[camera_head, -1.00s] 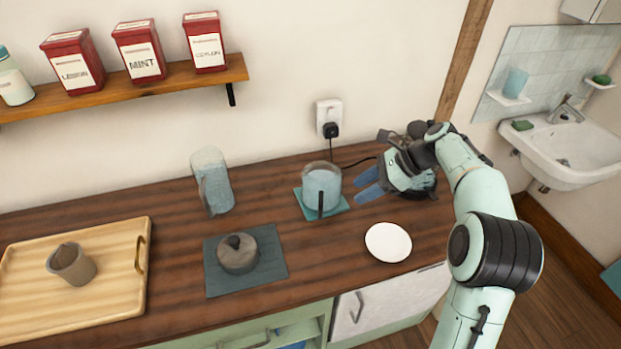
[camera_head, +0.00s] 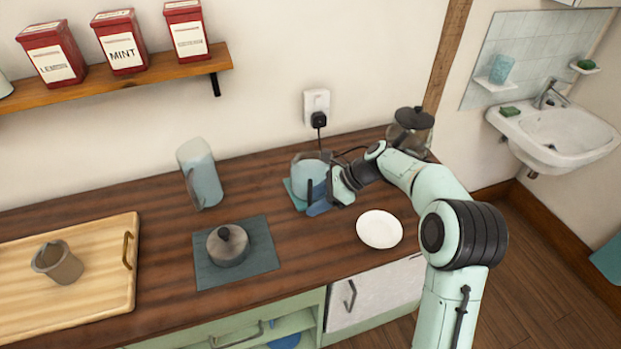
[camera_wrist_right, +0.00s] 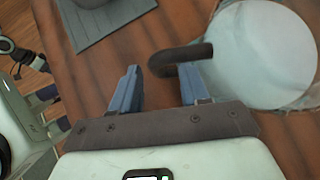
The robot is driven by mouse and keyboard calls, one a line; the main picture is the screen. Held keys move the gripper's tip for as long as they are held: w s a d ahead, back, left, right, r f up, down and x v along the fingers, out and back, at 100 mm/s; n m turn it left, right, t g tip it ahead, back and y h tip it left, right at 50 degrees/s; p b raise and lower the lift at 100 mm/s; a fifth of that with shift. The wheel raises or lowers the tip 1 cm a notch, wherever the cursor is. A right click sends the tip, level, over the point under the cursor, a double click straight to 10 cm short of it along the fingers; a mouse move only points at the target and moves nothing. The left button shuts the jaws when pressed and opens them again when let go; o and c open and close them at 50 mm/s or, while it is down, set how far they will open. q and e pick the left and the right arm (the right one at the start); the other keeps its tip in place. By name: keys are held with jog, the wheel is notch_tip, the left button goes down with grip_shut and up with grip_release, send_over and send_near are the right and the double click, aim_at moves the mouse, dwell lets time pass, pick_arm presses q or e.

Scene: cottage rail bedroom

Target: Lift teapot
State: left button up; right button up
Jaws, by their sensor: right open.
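A pale blue, glass-like pot (camera_head: 306,168) with a dark upright handle stands on a small teal mat (camera_head: 291,194) at the middle of the counter; I take it for the teapot. My right gripper (camera_head: 318,203) is open at its front right, beside the handle. In the right wrist view the open fingers (camera_wrist_right: 160,82) point at the dark handle (camera_wrist_right: 190,53), whose end lies between or just beyond the fingertips; it is not gripped. The round pot body (camera_wrist_right: 265,50) fills the right of that view.
A lidded grey pot (camera_head: 228,244) sits on a dark mat (camera_head: 262,258); a white plate (camera_head: 380,229) lies right of it. A glass jug (camera_head: 201,174), a wooden tray (camera_head: 100,290) with a mug (camera_head: 58,262), and a dark lidded vessel (camera_head: 412,122) stand near. A cord runs behind.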

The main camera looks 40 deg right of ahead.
grip_shut()
jog(key=shift+s+f, duration=0.1)
jog(key=shift+f, duration=0.05)
dwell(1.2)
